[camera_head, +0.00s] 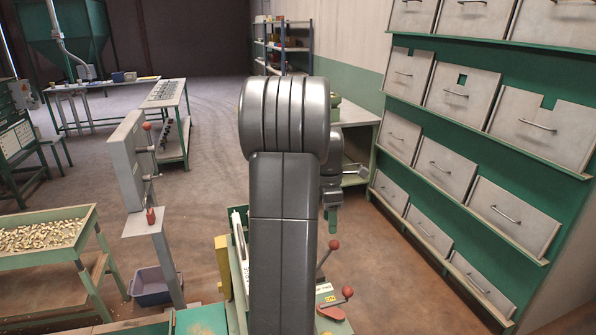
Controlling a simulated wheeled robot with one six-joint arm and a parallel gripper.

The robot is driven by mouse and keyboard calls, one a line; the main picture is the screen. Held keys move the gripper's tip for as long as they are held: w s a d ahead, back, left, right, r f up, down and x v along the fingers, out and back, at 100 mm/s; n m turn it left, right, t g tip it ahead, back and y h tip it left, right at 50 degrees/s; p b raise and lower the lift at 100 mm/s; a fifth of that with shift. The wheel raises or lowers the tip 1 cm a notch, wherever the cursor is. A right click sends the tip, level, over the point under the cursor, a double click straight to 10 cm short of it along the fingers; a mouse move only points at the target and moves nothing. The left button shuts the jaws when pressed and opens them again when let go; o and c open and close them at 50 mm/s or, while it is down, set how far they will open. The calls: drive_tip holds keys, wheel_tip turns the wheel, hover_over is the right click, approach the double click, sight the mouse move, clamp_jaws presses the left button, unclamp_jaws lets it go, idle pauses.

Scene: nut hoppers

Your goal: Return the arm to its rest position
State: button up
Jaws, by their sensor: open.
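My arm stands upright in the middle of the head view, with its large grey elbow joint at the top. Part of my grey wrist shows just right of the arm, above a small green piece that I cannot identify for sure. My gripper's fingers cannot be made out and seem hidden behind the arm. I see nothing held.
A machine with red-knobbed levers (335,312) stands low, right beside my arm. A lever post (160,250) and a nut-filled tray table (45,255) stand left. A drawer wall (455,140) lines the right. A workbench (172,140) stands behind; open floor (215,150) lies between.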

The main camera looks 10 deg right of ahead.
sight(331, 248)
drive_tip(key=f, duration=0.8)
drive_tip(key=f+p, duration=0.1)
drive_tip(key=f, duration=0.3)
drive_tip(key=shift+s+d+f, duration=0.35)
drive_tip(key=shift+s, duration=0.05)
drive_tip(key=shift+a+r, duration=0.1)
